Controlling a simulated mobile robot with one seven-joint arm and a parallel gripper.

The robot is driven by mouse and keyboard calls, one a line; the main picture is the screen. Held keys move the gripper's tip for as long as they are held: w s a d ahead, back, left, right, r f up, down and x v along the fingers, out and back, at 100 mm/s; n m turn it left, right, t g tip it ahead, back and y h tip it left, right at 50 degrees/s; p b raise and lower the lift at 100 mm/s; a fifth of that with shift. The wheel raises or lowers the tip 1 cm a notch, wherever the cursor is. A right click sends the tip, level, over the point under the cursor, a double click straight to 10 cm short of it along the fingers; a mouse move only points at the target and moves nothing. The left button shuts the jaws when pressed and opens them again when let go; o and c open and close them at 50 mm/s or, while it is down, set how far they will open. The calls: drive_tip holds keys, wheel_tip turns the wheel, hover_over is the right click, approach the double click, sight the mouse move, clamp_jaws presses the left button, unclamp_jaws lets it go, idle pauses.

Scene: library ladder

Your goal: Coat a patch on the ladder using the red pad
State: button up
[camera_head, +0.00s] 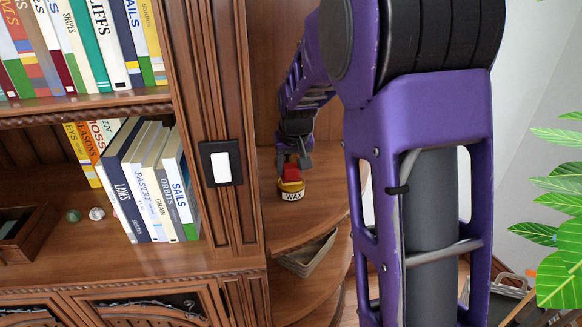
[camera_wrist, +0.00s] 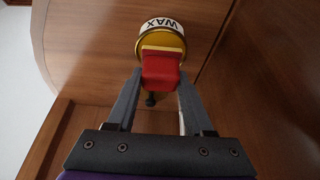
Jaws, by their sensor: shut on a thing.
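The red pad (camera_wrist: 161,72) is a small red block with a pale yellow face, held between the fingers of my gripper (camera_wrist: 158,84). In the head view the pad (camera_head: 290,171) is right above the round wax tin (camera_head: 291,194), below my gripper (camera_head: 293,160). The tin has a white label reading WAX and a yellow top; it also shows in the wrist view (camera_wrist: 161,24). The pad's pale face is at the tin's open top; I cannot tell whether they touch. The ladder is not visible in either view.
The tin stands on a curved wooden corner shelf (camera_head: 325,205), with a grey basket (camera_head: 308,254) on the shelf below. A wooden post with a white switch (camera_head: 221,167) and book-filled shelves are at left. Green leaves (camera_head: 562,200) are at right.

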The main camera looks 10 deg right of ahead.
sight(291, 166)
drive_tip(key=shift+r+p, duration=1.8)
drive_tip(key=shift+r, duration=1.1)
drive_tip(key=shift+s+f, duration=0.1)
